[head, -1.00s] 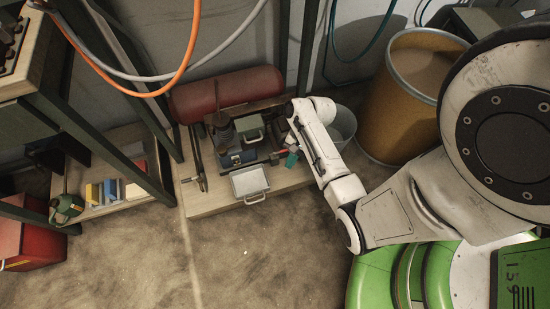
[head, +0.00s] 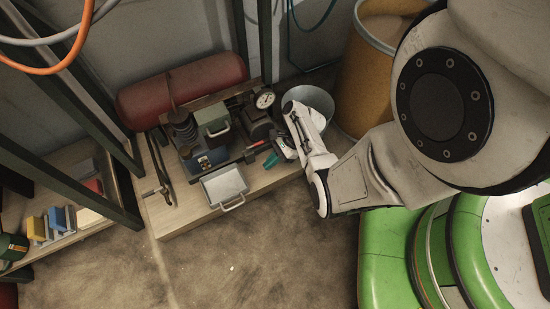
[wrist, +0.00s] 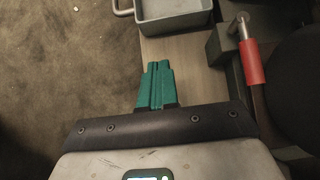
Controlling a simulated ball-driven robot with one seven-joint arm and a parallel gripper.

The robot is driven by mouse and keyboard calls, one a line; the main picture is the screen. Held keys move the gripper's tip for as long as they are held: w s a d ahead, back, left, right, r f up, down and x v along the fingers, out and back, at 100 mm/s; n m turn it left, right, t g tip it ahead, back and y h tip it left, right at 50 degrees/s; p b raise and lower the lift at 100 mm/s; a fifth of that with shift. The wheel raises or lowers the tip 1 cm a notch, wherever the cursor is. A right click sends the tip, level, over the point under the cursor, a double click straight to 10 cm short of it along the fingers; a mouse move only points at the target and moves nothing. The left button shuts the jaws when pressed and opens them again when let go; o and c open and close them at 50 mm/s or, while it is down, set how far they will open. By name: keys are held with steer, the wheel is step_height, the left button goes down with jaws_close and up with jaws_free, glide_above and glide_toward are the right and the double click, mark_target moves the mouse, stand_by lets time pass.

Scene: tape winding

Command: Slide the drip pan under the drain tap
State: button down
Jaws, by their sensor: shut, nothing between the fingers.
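The drip pan (head: 223,185) is a shallow grey rectangular tray with a wire handle, on the front edge of the low wooden platform. In the wrist view the pan (wrist: 172,14) is ahead of the fingers, its handle towards the left. My gripper (head: 270,160) has teal fingers, right of the pan in the head view and apart from it. In the wrist view my gripper (wrist: 157,66) is shut and empty. A red-sleeved lever (wrist: 250,64), perhaps the drain tap's handle, stands right of the pan by a grey block. The tap's outlet cannot be made out.
Behind the pan are a blue-based machine (head: 206,158), a green-grey box with a handle (head: 214,130), a round gauge (head: 265,99) and a red tank (head: 180,88). A metal bucket (head: 312,100) stands behind my forearm. The floor in front is clear.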

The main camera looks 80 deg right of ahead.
steer(key=b+x, duration=0.1)
steer(key=x, duration=0.3)
steer(key=shift+s+d+f+b, duration=0.1)
steer(key=shift+f+b, duration=0.05)
steer(key=shift+b, duration=0.2)
steer(key=w+a+b, duration=0.1)
steer(key=w+a, duration=0.1)
steer(key=shift+w, duration=0.35)
steer(key=shift+w+a, duration=0.35)
steer(key=shift+w, duration=0.05)
steer(key=shift+a, duration=0.1)
